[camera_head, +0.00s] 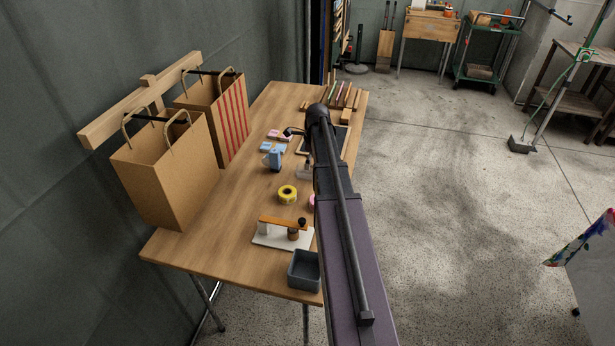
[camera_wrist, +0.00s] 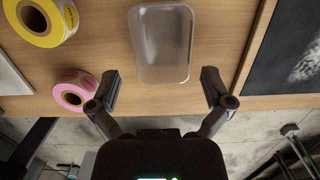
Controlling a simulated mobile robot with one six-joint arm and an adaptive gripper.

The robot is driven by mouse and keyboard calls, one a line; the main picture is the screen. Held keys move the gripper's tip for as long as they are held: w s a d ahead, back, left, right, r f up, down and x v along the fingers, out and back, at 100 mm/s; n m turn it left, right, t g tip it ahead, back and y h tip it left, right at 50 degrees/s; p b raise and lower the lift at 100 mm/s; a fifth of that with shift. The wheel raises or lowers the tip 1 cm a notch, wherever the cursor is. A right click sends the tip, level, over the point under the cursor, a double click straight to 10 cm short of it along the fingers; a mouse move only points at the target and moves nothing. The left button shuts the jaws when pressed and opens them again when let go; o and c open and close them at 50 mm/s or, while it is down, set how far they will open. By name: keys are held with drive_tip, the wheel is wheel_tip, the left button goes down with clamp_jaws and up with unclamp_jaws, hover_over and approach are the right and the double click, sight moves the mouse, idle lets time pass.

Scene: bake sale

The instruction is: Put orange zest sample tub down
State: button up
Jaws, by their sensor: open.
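A clear, rounded rectangular tub (camera_wrist: 160,45), which looks like the sample tub, rests on the wooden table (camera_wrist: 110,40) in the wrist view. I cannot make out any orange zest or label on it. My gripper (camera_wrist: 161,86) is open, with one finger on either side of the tub's near end and a gap between each finger and its walls. In the head view a small clear part of the tub (camera_head: 304,171) shows beside my arm, which hides my gripper.
A yellow tape roll (camera_head: 287,194) and a pink label roll (camera_wrist: 74,90) lie near the tub. A dark panel (camera_wrist: 288,50) lies to its right. A grey bin (camera_head: 304,270), a sealer-like device (camera_head: 284,234), a blue labeller (camera_head: 273,157) and paper bags (camera_head: 165,170) share the table.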

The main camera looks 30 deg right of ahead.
sight(309, 172)
idle(0.3)
drive_tip(key=shift+w+a+f+b, duration=0.1)
drive_tip(key=shift+w+f+b, duration=0.05)
drive_tip(key=shift+f+b, duration=1.15)
drive_tip(key=shift+w+f+b, duration=0.15)
drive_tip(key=shift+f+b, duration=1.15)
drive_tip(key=shift+f, duration=0.2)
drive_tip(key=c, duration=0.6)
